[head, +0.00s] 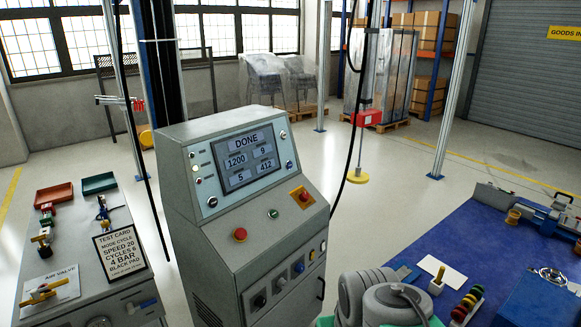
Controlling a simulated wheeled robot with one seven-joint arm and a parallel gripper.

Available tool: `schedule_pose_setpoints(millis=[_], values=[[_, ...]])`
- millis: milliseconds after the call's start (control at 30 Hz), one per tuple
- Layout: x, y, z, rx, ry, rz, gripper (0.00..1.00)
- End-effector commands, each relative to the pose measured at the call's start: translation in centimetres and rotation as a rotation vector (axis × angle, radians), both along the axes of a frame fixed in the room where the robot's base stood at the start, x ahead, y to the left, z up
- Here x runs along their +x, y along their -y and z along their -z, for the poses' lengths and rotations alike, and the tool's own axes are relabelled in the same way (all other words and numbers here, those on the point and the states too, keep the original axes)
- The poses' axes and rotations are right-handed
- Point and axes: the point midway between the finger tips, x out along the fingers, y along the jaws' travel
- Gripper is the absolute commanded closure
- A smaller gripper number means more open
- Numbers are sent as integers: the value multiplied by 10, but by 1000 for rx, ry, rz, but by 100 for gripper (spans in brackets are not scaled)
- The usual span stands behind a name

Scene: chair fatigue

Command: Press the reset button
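A grey control console (215,240) stands at the centre, its sloped screen (240,158) reading DONE with 1200, 9, 5 and 412. Below the screen are a small green button (273,213), a red mushroom button (240,234) and a red control on a yellow plate (302,195). Rounded grey links of my arm show at the bottom centre right, apart from the buttons in the picture. My gripper is not in view.
A grey bench (75,268) with a test card (120,250), valves and trays stands left. A blue-topped workbench (465,235) with a vise and small parts stands right. A black cable hangs by the console's right side.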

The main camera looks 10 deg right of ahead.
Motion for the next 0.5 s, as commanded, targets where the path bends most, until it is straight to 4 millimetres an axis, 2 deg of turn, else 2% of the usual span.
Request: schedule_pose_setpoints(millis=[67, 333, 500], values=[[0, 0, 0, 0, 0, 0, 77], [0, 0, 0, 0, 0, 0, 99], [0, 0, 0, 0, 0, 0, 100]])
